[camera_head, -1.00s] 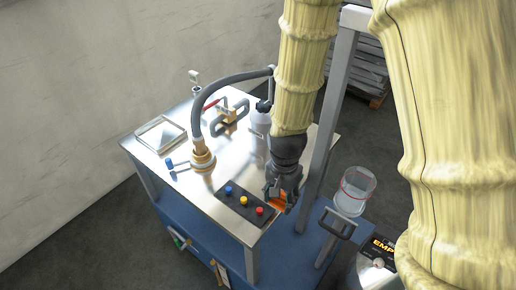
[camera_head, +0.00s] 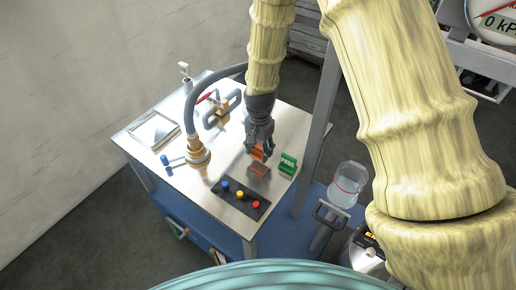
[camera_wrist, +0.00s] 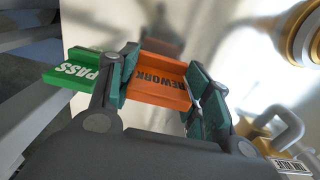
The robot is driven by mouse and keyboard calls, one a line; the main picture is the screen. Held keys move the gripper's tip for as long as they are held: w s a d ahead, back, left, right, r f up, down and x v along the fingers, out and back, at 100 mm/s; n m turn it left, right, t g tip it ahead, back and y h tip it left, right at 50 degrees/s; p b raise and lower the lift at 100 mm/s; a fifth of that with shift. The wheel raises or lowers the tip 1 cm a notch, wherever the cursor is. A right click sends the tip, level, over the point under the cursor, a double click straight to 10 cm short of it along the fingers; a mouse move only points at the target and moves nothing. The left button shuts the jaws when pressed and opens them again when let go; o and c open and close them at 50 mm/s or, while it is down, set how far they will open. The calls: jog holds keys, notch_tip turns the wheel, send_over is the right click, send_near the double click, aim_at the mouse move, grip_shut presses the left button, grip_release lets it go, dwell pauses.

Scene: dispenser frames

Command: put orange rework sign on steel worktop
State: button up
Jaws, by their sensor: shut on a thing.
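The orange REWORK sign (camera_head: 257,154) is between the fingers of my gripper (camera_head: 261,149), over the steel worktop (camera_head: 225,172). In the wrist view the sign (camera_wrist: 160,80) shows its dark lettering, with a teal finger pad of my gripper (camera_wrist: 160,95) on each side. A brownish reflection of the sign lies on the steel below it. The sign seems to be a little above the surface; I cannot tell whether its lower edge touches.
A green PASS sign (camera_head: 288,165) stands close to the right. A black button panel (camera_head: 240,198) lies nearer the front edge. A brass hose fitting (camera_head: 197,155), a glass-topped tray (camera_head: 153,132) and a grey clamp (camera_head: 222,110) occupy the left and back. A clear bucket (camera_head: 348,184) is at right.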

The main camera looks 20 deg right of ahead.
aim_at(259, 153)
jog(key=shift+w+r, duration=0.15)
jog(key=shift+w, duration=0.25)
jog(key=shift+s+r+p, duration=0.15)
jog(key=shift+s+p, duration=0.3)
jog(key=shift+s, duration=0.15)
jog(key=shift+f, duration=0.35)
jog(key=f, duration=0.1)
jog(key=w+f+p, duration=0.1)
jog(key=f, duration=0.1)
jog(key=shift+w, duration=0.2)
jog(key=shift+s+r, duration=0.2)
jog(key=shift+s, duration=0.2)
jog(key=shift+w+f, duration=0.2)
jog(key=shift+f, duration=0.1)
jog(key=o, duration=1)
jog(key=shift+s+r, duration=0.1)
jog(key=shift+r, duration=0.05)
jog(key=shift+o, duration=0.2)
jog(key=shift+r, duration=0.1)
